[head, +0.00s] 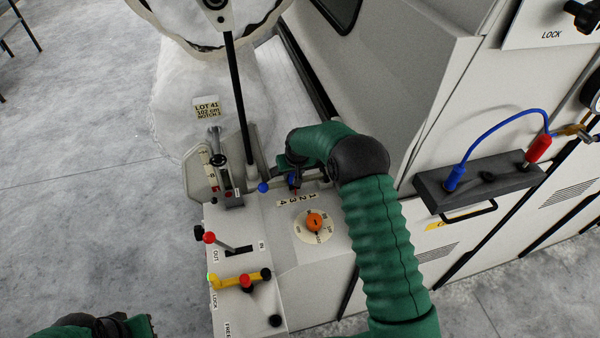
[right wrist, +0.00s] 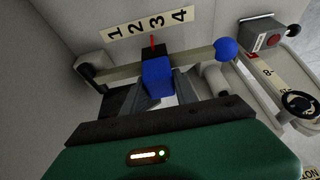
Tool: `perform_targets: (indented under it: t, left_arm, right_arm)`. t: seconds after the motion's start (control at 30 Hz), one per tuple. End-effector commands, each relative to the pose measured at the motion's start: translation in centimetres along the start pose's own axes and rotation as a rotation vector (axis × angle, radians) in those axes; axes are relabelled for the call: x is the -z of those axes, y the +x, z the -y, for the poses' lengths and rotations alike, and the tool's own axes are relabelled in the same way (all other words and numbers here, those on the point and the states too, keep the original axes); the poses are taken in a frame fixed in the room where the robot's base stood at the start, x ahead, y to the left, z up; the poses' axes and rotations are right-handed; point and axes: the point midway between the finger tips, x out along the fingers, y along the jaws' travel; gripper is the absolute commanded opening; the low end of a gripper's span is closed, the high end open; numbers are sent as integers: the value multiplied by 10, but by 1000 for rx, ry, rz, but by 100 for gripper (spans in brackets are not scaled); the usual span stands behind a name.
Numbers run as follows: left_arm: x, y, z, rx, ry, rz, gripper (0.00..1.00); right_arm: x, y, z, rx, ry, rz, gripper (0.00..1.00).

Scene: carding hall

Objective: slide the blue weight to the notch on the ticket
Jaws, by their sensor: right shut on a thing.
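The blue weight (right wrist: 158,75) sits on a pale beam (right wrist: 195,58). My right gripper (right wrist: 160,88) is shut on it, a finger on each side. The weight's red pointer (right wrist: 152,41) stands below the number strip (right wrist: 147,24), between 2 and 3. In the head view the strip (head: 297,199) shows beside my right gripper (head: 290,172), which hides most of the weight. The ticket (head: 207,108) reads LOT 41 and NOTCH; its digit looks like 2 but is small. My left gripper (head: 138,326) is partly in view at the bottom left, its fingers unclear.
A blue ball (head: 263,187) ends the beam. An orange knob (head: 314,222) on a dial is close in front. A red-knobbed lever (head: 209,238) and a yellow lock handle (head: 240,281) are on the panel at left. A blue cable (head: 497,126) loops at right.

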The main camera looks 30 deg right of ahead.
Motion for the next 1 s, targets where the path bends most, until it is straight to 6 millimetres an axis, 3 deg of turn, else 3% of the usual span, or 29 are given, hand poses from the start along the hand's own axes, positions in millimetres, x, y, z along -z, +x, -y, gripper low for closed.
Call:
perform_targets:
  t: [0.07, 0.3, 0.33, 0.47, 0.8, 1.0]
  left_arm:
    - [-1, 4, 0, 0, 0, 0, 0]
    - [-1, 2, 0, 0, 0, 0, 0]
    - [-1, 2, 0, 0, 0, 0, 0]
    - [-1, 2, 0, 0, 0, 0, 0]
    - [-1, 3, 0, 0, 0, 0, 0]
    - [-3, 12, 0, 0, 0, 0, 0]
  right_arm:
    - [-1, 1, 10, 3, 0, -1, 0]
    - [-1, 0, 10, 3, 1, 0, 0]
    - [-1, 0, 10, 3, 1, 0, 38]
    - [-1, 0, 10, 3, 1, 0, 55]
    - [0, -2, 9, 3, 1, -1, 56]
    - [0, -37, 9, 3, 1, -5, 56]
